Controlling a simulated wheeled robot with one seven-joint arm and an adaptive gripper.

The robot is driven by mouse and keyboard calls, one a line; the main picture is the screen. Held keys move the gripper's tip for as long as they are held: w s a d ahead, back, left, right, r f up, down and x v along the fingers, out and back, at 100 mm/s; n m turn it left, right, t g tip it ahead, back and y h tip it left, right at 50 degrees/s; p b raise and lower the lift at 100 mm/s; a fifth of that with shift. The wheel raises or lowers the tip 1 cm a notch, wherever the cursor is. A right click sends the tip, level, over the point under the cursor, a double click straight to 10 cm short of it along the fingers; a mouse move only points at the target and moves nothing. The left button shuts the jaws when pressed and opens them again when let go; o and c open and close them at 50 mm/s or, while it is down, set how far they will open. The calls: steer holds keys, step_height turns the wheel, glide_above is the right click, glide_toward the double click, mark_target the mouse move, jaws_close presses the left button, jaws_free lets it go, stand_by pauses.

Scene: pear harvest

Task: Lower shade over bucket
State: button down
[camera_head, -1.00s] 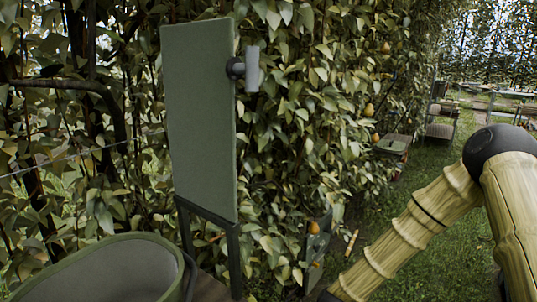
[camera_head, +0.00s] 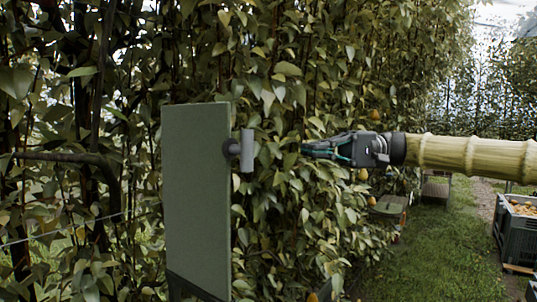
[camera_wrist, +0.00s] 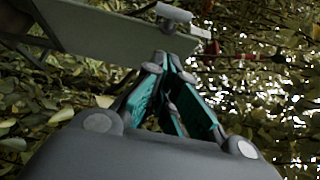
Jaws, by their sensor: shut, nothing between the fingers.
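The shade is a flat green-grey panel (camera_head: 196,190) standing upright on a dark frame in the head view. A grey cylindrical handle (camera_head: 247,151) sticks out from its right edge on a dark round mount. My gripper (camera_head: 304,149) is to the right of the handle at about its height, pointing left, shut and empty. A gap shows between the fingertips and the handle. In the wrist view the panel (camera_wrist: 95,33) and its handle (camera_wrist: 174,13) lie beyond my shut fingertips (camera_wrist: 166,57). The bucket is not visible in either view now.
A leafy pear hedge (camera_head: 330,70) stands close behind the panel and gripper, with a few pears on it. A crate of fruit (camera_head: 518,222) is at the right edge. Open grass (camera_head: 435,250) lies at lower right.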

steer(key=s+p+x, duration=0.1)
steer(key=p+x, duration=0.2)
steer(key=x, duration=0.3)
steer(key=s+d+p+x, duration=0.1)
steer(key=s+p+x, duration=0.1)
steer(key=x, duration=0.4)
steer(key=shift+a+r+p, duration=0.3)
steer(key=shift+p, duration=0.35)
steer(key=shift+s, duration=0.15)
